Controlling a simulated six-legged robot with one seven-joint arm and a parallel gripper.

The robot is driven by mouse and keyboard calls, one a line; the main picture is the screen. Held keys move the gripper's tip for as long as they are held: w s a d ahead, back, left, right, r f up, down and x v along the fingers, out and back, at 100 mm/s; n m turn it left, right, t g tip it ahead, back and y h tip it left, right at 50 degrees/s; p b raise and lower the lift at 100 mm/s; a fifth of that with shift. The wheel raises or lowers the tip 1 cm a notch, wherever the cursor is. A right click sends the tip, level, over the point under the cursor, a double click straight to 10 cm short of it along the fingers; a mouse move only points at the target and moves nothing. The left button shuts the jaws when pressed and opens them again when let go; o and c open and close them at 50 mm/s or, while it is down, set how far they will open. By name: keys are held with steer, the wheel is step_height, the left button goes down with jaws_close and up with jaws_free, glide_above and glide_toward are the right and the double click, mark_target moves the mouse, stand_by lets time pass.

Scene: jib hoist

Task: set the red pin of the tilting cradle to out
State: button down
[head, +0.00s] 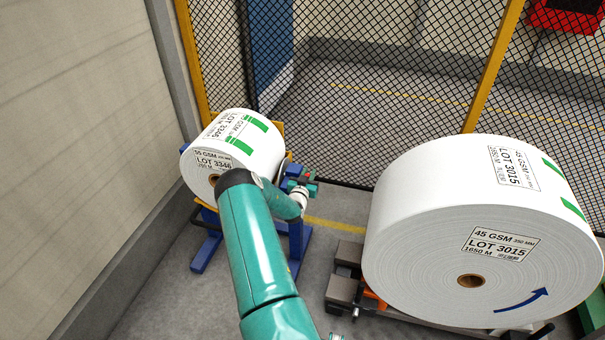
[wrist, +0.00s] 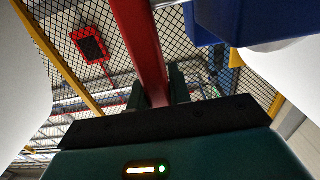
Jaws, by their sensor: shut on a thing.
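The tilting cradle is a blue stand (head: 207,252) with yellow parts, at the left in the head view. It bears a white paper roll (head: 258,150) marked LOT 3346. Part of the blue cradle (wrist: 207,22) also shows at the top of the wrist view, with a grey rod beside it. My gripper (head: 304,180) is at the cradle's right side. In the wrist view my gripper (wrist: 158,92) is shut on the red pin's long red handle (wrist: 140,40). The pin's far end is out of frame. My arm hides part of the cradle.
A large white roll (head: 430,240) marked LOT 3015 stands at the right, close to my arm. A mesh fence (head: 400,110) with yellow posts is behind. A wall (head: 70,130) closes the left. Some floor is free between the rolls.

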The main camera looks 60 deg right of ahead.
steer(key=shift+s+d, duration=0.1)
steer(key=shift+s, duration=0.3)
steer(key=c, duration=1.3)
jaws_free()
steer(key=shift+s, duration=0.1)
steer(key=shift+a, duration=0.45)
steer(key=a, duration=0.4)
steer(key=s+a, duration=0.1)
steer(key=a, duration=0.7)
steer(key=shift+s+a, duration=0.4)
